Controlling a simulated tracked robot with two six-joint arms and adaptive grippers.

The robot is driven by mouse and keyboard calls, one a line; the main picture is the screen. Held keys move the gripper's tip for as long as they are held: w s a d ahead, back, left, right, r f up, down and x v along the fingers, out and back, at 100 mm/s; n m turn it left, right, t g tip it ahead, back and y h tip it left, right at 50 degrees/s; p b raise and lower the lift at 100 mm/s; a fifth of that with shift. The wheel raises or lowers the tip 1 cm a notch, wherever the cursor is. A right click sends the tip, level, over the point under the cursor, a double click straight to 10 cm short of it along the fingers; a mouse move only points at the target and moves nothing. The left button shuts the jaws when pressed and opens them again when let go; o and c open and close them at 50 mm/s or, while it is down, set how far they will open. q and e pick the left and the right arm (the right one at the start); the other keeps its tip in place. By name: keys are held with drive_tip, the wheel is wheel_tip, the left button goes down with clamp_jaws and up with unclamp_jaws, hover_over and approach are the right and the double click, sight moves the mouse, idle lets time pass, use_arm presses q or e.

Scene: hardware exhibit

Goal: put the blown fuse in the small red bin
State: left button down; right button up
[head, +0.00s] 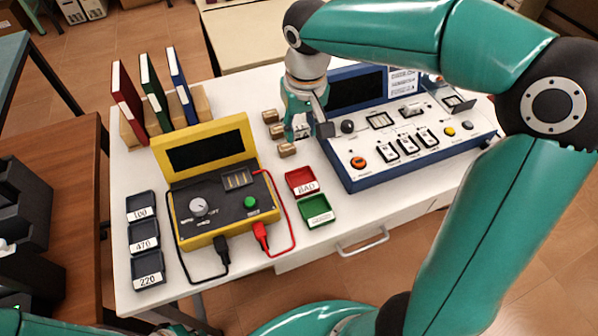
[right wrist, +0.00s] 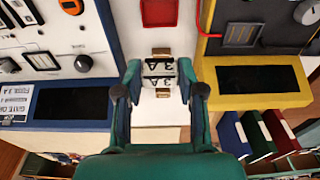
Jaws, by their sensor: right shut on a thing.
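My right gripper (head: 300,134) reaches down over the white table between the yellow tester and the blue panel. In the right wrist view its two fingers (right wrist: 158,70) close on both sides of a small pale piece marked 3A, the fuse (right wrist: 158,83). In the head view the fingers mostly hide the fuse. Whether it is clear of the table I cannot tell. The small red bin (head: 301,175), marked BAD, stands apart from the gripper, nearer the table's front; it also shows in the right wrist view (right wrist: 158,13). My left gripper is out of view.
Small wooden blocks (head: 270,116) stand close beside the gripper. A green bin (head: 317,210) adjoins the red one. The yellow tester (head: 195,235) with its leads is left, the blue panel (head: 375,180) right. Dark trays (head: 148,271) and upright binders (head: 127,95) stand further left.

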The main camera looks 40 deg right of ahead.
sight(300, 180)
wheel_tip(300, 180, down, 14)
drive_tip(key=shift+f+b, duration=0.1)
drive_tip(key=shift+b, duration=0.3)
drive_tip(key=shift+f+b, duration=0.35)
drive_tip(key=shift+b, duration=0.1)
drive_tip(key=shift+s+f+b, duration=0.15)
drive_tip(key=shift+f+b, duration=0.1)
drive_tip(key=shift+b, duration=0.05)
